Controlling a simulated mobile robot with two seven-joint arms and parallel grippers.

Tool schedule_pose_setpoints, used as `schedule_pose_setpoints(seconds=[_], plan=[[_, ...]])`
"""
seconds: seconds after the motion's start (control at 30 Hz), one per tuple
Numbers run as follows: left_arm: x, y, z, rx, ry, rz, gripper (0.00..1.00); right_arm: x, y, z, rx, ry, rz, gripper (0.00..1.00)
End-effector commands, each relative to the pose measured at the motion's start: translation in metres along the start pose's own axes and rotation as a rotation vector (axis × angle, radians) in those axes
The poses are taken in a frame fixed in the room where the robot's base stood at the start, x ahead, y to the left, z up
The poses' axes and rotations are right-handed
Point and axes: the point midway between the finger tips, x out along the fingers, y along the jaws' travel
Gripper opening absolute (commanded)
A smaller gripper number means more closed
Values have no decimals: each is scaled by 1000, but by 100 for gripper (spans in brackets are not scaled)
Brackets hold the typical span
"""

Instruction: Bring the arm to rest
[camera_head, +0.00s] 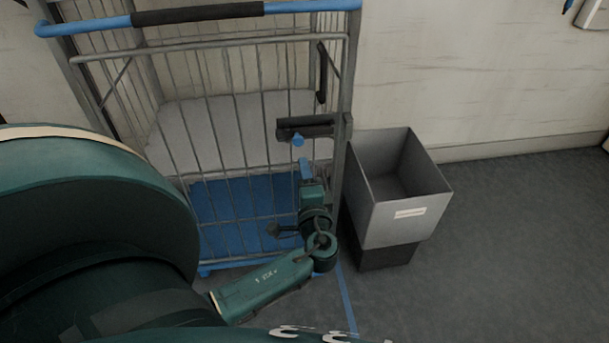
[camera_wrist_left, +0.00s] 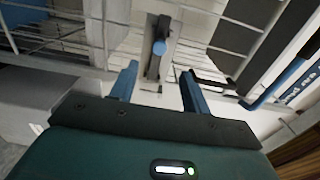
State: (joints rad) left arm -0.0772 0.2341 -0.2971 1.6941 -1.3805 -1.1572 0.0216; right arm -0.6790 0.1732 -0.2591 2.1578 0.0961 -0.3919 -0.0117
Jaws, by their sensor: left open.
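My left gripper (camera_head: 305,165) is at the front of the wire cart, just below a dark latch (camera_head: 308,128) with a blue knob (camera_head: 298,140). Its fingers look apart from the knob. In the left wrist view the two blue fingers (camera_wrist_left: 158,74) are spread with nothing between them. The blue knob (camera_wrist_left: 159,47) shows beyond the fingertips there, on a grey upright part. The teal arm comes in from the lower left. My right gripper is in neither view.
The wire cart (camera_head: 215,40) has a blue handle, a blue base (camera_head: 232,205) and a pale grey bulky load (camera_head: 215,130) inside. A grey open bin (camera_head: 405,225) stands close at the right, by the wall. Floor at the lower right is clear.

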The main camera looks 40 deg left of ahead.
Motion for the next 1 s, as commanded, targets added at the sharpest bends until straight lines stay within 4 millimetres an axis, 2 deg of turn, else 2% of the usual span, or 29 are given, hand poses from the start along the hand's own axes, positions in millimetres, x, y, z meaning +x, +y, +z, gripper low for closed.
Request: schedule_pose_setpoints(seconds=[0.43, 0.57, 0.67, 0.8, 1.0], plan=[[-1, 1, 1, -6, -3, 8, 47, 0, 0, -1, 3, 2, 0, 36], [-12, 13, 15, -78, -38, 112, 47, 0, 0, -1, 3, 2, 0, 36], [-36, 33, 34, -198, -96, 299, 47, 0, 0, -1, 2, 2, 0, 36], [-90, 60, 58, -384, -179, 639, 47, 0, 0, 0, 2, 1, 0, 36], [-162, 68, 67, -538, -222, 1005, 47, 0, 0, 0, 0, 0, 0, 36]])
